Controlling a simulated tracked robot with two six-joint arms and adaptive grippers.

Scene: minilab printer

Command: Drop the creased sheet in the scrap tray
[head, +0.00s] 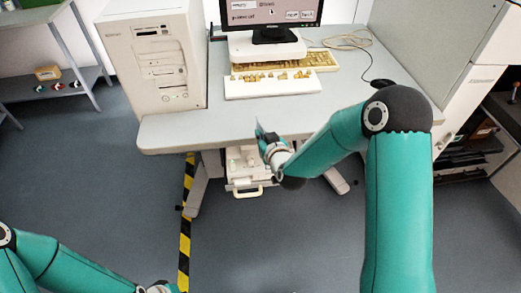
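My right gripper (262,136) is in front of the desk's front edge, seen small and nearly end-on. A thin pale blue-grey sliver shows at its tip; I cannot tell whether it is a finger or the edge of a sheet, nor whether the gripper is open or shut. I cannot make out the creased sheet for certain. A white unit with a handle (247,190) sits under the desk, partly behind my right gripper and wrist; I cannot tell whether it is the scrap tray. My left arm reaches the bottom edge at the left, its gripper cut off.
A shelf (60,85) stands left. Black-yellow tape (185,240) crosses the open floor.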

